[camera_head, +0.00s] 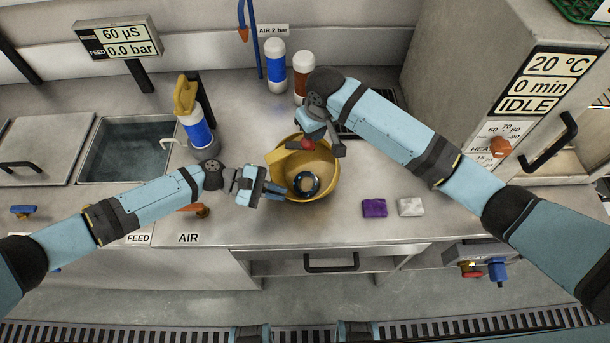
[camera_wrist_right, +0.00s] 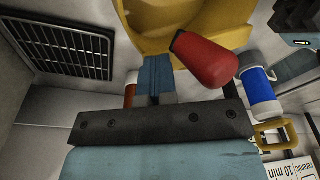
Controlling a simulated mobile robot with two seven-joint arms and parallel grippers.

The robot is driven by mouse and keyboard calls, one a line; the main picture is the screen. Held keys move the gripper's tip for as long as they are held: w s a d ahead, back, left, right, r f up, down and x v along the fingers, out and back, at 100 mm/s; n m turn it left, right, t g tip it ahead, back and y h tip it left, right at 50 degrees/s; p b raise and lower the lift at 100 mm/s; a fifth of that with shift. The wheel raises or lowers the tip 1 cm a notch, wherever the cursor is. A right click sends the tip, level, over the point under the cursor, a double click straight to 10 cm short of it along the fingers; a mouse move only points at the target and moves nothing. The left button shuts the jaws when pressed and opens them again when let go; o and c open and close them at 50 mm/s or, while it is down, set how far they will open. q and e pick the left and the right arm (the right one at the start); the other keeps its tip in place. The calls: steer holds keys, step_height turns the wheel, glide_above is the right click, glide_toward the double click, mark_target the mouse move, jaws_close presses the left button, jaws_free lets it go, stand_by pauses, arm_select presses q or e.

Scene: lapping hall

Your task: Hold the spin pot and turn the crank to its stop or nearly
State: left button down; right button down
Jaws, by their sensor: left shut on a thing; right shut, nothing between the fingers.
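The yellow spin pot (camera_head: 326,178) stands on the steel counter, with a dark, blue-rimmed round opening inside it. My left gripper (camera_head: 272,188) is at the pot's left side, shut on the pot; the exact grip point is hard to see. The crank's red knob (camera_head: 306,144) shows at the pot's back rim; most of the crank is hidden by my right gripper. My right gripper (camera_head: 311,122) is above the back rim, shut and empty. In the right wrist view its closed blue fingers (camera_wrist_right: 156,78) are just left of the red knob (camera_wrist_right: 207,58). I cannot tell whether they touch it.
Two capped bottles, one blue-banded (camera_head: 275,70) and one brown-banded (camera_head: 304,74), stand behind the pot. A yellow-topped blue bottle (camera_head: 196,128) stands by the sink (camera_head: 125,150). Purple (camera_head: 374,208) and white (camera_head: 411,207) blocks lie right of the pot. The oven (camera_head: 500,110) stands right.

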mark_target(308, 141)
steer(key=shift+s+a+f, duration=0.1)
steer(key=shift+s+a, duration=0.15)
steer(key=shift+s, duration=0.45)
steer(key=shift+s+a, duration=0.25)
steer(key=shift+s, duration=0.4)
steer(key=shift+s+a, duration=0.65)
steer(key=shift+w+a, duration=2)
steer(key=shift+a, duration=2.6)
steer(key=w+d, duration=0.4)
steer(key=w, duration=0.2)
steer(key=shift+d, duration=0.4)
